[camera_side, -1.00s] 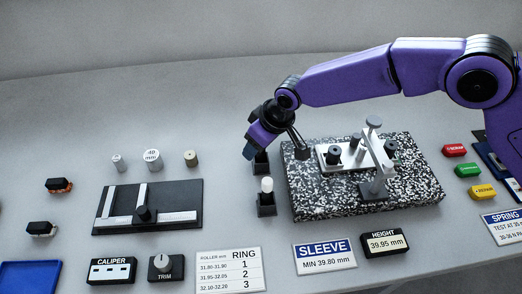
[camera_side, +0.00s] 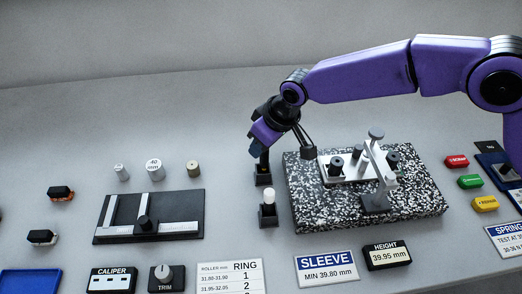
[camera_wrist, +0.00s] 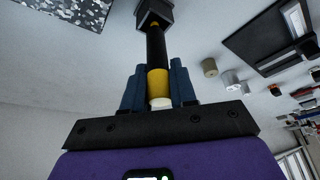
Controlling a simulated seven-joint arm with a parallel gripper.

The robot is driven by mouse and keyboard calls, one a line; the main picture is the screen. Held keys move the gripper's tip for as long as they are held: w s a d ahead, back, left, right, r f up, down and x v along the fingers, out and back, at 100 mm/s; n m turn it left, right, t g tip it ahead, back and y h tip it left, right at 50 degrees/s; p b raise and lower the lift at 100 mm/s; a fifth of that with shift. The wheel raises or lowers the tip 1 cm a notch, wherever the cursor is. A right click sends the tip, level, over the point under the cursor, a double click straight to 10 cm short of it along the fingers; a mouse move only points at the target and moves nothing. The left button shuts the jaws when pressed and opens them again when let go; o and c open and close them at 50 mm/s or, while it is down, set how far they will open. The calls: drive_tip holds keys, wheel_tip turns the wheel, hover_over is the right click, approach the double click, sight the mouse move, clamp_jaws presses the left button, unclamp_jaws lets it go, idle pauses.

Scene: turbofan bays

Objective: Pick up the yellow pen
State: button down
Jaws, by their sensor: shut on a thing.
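The yellow pen (camera_wrist: 157,82) is mostly black, with a yellow band and a white end. In the wrist view it stands between the two blue fingers of my gripper (camera_wrist: 159,92), which is shut on it around the yellow band. In the side view my gripper (camera_side: 260,148) is above a small black holder (camera_side: 263,180), and the pen's dark shaft (camera_side: 264,160) shows between them. The holder also shows in the wrist view (camera_wrist: 153,14). I cannot tell whether the pen's lower end is still inside it.
A second black holder (camera_side: 268,222) with a white-topped item stands just in front. A speckled stone plate (camera_side: 300,212) with a height gauge is close on the right. A black caliper tray (camera_side: 190,205) lies left. Bare table separates tray and holders.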

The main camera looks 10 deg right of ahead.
drive_tip(key=s+d+r, duration=0.9)
drive_tip(key=w+d+r, duration=0.3)
drive_tip(key=w+d, duration=0.3)
drive_tip(key=d, duration=0.1)
drive_tip(key=shift+s+a+f, duration=0.1)
drive_tip(key=shift+f, duration=1.45)
drive_tip(key=shift+s+a+f, duration=0.1)
drive_tip(key=shift+f, duration=1.4)
drive_tip(key=shift+f, duration=0.5)
wheel_tip(320, 180, up, 7)
idle(0.4)
idle(0.4)
